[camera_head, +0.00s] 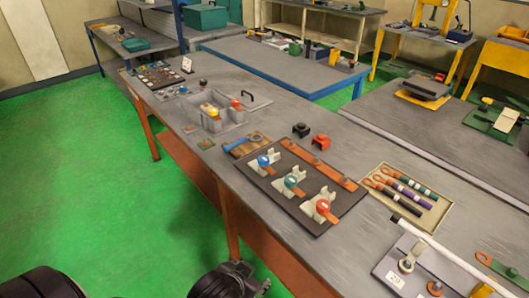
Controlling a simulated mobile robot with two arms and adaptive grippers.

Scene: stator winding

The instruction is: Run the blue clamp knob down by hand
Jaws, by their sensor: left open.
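The blue clamp knob (264,161) sits on the farthest of three pale clamps on a dark board (318,222) on the long grey workbench. A teal knob (291,181) and a red-orange knob (322,206) sit on the other two clamps, nearer to me. My left gripper (258,283) is at the bottom edge, partly cut off, in front of the bench and well short of the blue knob. It is open and touches none of the knobs. My right gripper is not in view.
A tray of striped handled tools (440,204) lies right of the board. A red block (321,142) and a black block (301,130) stand behind it. A grey divided bin (222,121) is farther left. A white bar (450,252) crosses the near right.

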